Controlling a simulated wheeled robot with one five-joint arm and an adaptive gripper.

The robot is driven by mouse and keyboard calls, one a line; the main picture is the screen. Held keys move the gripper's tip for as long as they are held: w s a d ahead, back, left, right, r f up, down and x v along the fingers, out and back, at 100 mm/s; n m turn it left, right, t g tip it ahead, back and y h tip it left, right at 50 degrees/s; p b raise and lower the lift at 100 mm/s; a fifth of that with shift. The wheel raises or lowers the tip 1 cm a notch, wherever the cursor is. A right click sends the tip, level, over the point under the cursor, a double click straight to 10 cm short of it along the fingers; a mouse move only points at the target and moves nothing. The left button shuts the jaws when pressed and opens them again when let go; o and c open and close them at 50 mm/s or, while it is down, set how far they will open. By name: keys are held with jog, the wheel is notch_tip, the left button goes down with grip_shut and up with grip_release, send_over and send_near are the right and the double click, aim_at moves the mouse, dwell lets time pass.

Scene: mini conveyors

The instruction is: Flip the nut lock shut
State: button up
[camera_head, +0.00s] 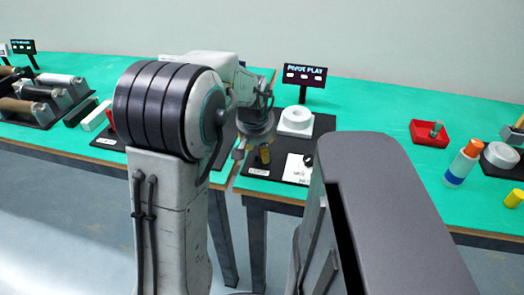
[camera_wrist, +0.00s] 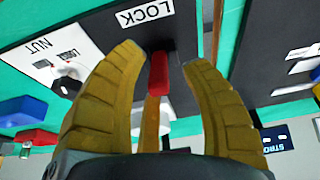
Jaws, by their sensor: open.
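My gripper (camera_wrist: 162,52) is open in the wrist view, its two yellow fingers spread on either side of a red lever (camera_wrist: 159,74). The lever stands close to a white LOCK label (camera_wrist: 144,14) on a dark board; I cannot tell whether a finger touches it. A white NUT panel (camera_wrist: 40,66) with a black and white knob (camera_wrist: 66,86) lies to the left of the fingers. In the head view my gripper (camera_head: 264,154) is low over the dark board near the table's front edge. The red lever is hidden there.
A white ring-topped block (camera_head: 297,121) stands behind the gripper, with a PIVOT PLAY sign (camera_head: 304,75) beyond. A red tray (camera_head: 430,134) and a striped bottle (camera_head: 463,162) are at the right. Dark rollers (camera_head: 40,95) are at the far left.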

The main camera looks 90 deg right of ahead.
jog(key=s+v, duration=0.1)
jog(key=v, duration=0.8)
jog(key=shift+w, duration=0.5)
jog(key=shift+r, duration=0.1)
